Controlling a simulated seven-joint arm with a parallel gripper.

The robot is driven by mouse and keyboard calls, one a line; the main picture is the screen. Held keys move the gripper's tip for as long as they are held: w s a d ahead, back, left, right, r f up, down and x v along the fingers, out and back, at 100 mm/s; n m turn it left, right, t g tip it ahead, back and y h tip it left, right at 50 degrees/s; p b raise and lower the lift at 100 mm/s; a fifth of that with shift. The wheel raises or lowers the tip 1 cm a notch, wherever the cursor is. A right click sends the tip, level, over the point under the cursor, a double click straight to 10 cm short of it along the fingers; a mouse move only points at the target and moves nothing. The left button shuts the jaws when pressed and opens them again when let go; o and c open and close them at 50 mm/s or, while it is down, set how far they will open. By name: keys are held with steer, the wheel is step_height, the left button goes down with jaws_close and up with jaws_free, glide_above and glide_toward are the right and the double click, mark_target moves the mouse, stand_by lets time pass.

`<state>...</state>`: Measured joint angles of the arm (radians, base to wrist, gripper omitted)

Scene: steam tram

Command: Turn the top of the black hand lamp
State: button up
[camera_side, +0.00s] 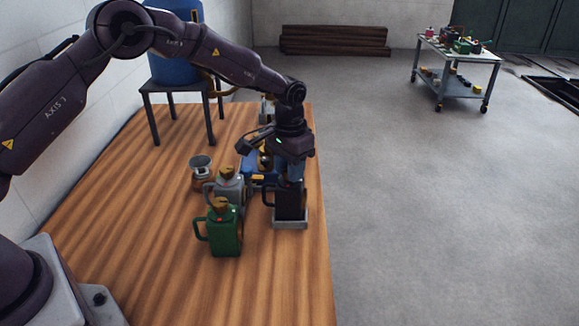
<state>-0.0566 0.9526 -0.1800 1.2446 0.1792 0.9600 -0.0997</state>
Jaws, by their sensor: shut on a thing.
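The black hand lamp (289,203) stands upright on a small light grey base (290,224) near the right edge of the wooden table. Its handle is on its left side. My gripper (291,177) points straight down over the lamp and is shut on its top. The top itself is hidden by my gripper, so its turn angle cannot be seen.
The table (150,230) has free room at front and left.

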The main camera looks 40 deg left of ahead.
steer(key=m, duration=0.6)
steer(key=shift+m, duration=0.4)
stand_by(0.4)
steer(key=o, duration=0.9)
steer(key=shift+o, duration=0.2)
step_height(320, 180, up, 13)
